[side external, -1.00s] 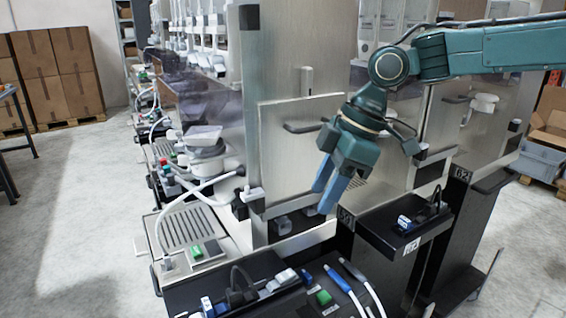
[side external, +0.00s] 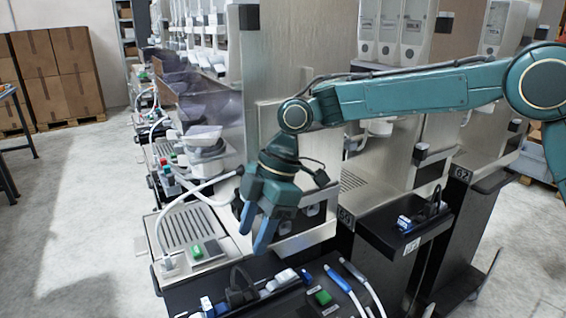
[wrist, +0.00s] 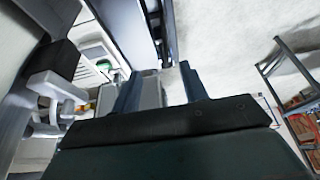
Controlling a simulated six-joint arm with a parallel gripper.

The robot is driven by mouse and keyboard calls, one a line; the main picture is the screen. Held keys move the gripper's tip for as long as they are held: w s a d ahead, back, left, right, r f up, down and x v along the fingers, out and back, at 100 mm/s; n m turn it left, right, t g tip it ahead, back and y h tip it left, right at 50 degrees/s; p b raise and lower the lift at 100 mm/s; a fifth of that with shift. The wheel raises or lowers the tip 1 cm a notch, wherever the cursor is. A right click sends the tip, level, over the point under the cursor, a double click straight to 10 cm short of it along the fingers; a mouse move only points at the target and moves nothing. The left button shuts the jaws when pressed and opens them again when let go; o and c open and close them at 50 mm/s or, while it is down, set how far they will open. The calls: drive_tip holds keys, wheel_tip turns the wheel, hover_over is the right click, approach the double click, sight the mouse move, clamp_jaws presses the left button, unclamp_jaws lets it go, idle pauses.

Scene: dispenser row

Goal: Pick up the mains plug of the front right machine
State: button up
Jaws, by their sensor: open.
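My gripper (side external: 254,236) is teal with two blue fingers pointing down. It is open and empty, above the rear part of the front dark tray (side external: 190,292) in the side external view. On that tray a black plug-like piece with a cord (side external: 238,292) lies at the left, below my fingers and apart from them. A similar black piece with a cord (side external: 433,210) stands on the dark tray (side external: 385,236) further right. I cannot tell which one is the mains plug. In the wrist view my open fingers (wrist: 160,88) have no plug clearly visible between them.
White connectors (side external: 283,279), a green switch (side external: 320,297) and blue-ended white hoses (side external: 345,285) crowd the front tray. A tall metal panel (side external: 385,125) stands behind my gripper. A white hose (side external: 185,215) arches to its left. The floor at the left (side external: 80,230) is clear.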

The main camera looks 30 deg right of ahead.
sight(234, 290)
drive_tip(key=x, duration=0.8)
drive_tip(key=shift+f, duration=0.1)
drive_tip(key=shift+x, duration=2.55)
clamp_jaws()
